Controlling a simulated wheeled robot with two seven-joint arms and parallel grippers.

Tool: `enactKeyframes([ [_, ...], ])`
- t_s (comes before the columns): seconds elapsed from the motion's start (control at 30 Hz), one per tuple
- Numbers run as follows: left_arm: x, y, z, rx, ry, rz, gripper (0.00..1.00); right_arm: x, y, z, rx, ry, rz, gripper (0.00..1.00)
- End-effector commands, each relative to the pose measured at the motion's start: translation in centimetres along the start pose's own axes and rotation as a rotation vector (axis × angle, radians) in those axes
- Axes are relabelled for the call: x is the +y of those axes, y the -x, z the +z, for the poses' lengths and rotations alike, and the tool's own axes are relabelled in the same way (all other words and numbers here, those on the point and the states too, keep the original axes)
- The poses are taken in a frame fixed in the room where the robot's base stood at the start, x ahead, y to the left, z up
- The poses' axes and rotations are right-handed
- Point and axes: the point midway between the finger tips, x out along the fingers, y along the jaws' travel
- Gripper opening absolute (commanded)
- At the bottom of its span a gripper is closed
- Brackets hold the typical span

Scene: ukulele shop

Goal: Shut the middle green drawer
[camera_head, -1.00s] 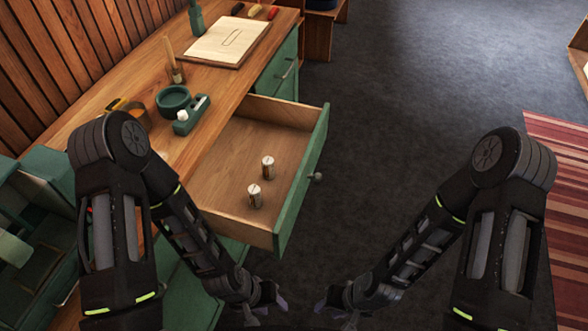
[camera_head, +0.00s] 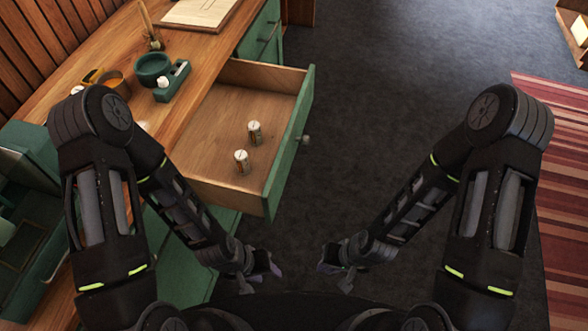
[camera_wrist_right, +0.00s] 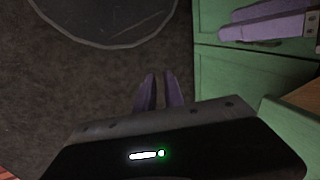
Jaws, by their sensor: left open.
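The green drawer (camera_head: 291,143) stands pulled out from the wooden-topped green bench. Its front has a round knob (camera_head: 306,139). Two small pale-topped cylinders (camera_head: 254,133) (camera_head: 241,162) stand inside on its wooden floor. My left gripper (camera_head: 275,270) is open and empty, below the drawer's near corner in the head view. My right gripper (camera_head: 326,268) is to the right of it, also empty, with a gap between its purple fingers in the right wrist view (camera_wrist_right: 160,88). Both grippers are apart from the drawer front and knob.
The bench top (camera_head: 205,50) carries a dark green round dish (camera_head: 153,68), a green block holder (camera_head: 173,82) and a pale sheet on a board (camera_head: 200,10). Grey floor (camera_head: 400,80) is clear right of the drawer. A red striped rug (camera_head: 565,170) lies at the right.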

Motion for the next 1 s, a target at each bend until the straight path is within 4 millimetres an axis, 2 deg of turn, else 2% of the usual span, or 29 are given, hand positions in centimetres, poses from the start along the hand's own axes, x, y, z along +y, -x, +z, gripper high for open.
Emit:
enactKeyframes([
  [0.03,-1.0,-2.6,-0.1,0.001,0.001,0.0,0.41,1.6,-1.9,-2.2,0.049,-0.017,0.008,0.08],
  [0.1,-1.9,-5.0,-0.2,0.002,0.002,0.001,0.41,3.8,-2.7,-5.7,0.122,-0.078,0.032,0.02],
  [0.17,-2.7,-7.3,-0.2,0.004,0.001,0.002,0.41,6.4,-3.3,-8.4,0.155,-0.186,0.056,0.0],
  [0.2,-3.3,-8.9,-0.3,0.005,0.001,0.003,0.41,8.1,-3.5,-10.0,0.163,-0.288,0.063,0.0],
  [0.27,-4.2,-11.4,-0.4,0.007,0.0,0.005,0.41,10.1,-3.4,-11.9,0.151,-0.496,0.046,0.0],
  [0.33,-5.0,-13.7,-0.6,0.009,-0.002,0.007,0.41,10.7,-2.4,-13.5,0.098,-0.768,-0.036,0.0],
  [0.43,-5.6,-15.5,-0.7,0.012,-0.006,0.01,0.41,8.2,0.7,-15.4,-0.027,-1.096,-0.23,0.0],
  [0.5,-5.8,-16.1,-0.7,0.014,-0.008,0.011,0.41,5.3,3.9,-16.7,-0.147,-1.262,-0.39,0.0],
  [0.6,-5.6,-15.7,-0.8,0.016,-0.011,0.012,0.41,0.9,9.1,-17.9,-0.341,-1.408,-0.589,0.0],
  [0.7,-5.4,-15.5,-0.8,0.016,-0.014,0.013,0.41,-2.3,12.4,-17.9,-0.528,-1.478,-0.706,0.0],
  [0.83,-5.5,-15.5,-0.8,0.016,-0.015,0.013,0.41,-4.2,14.4,-17.2,-0.671,-1.508,-0.755,0.0],
  [1.0,-5.5,-15.5,-0.8,0.016,-0.015,0.013,0.41,-4.3,14.5,-17.0,-0.696,-1.521,-0.749,0.0],
])
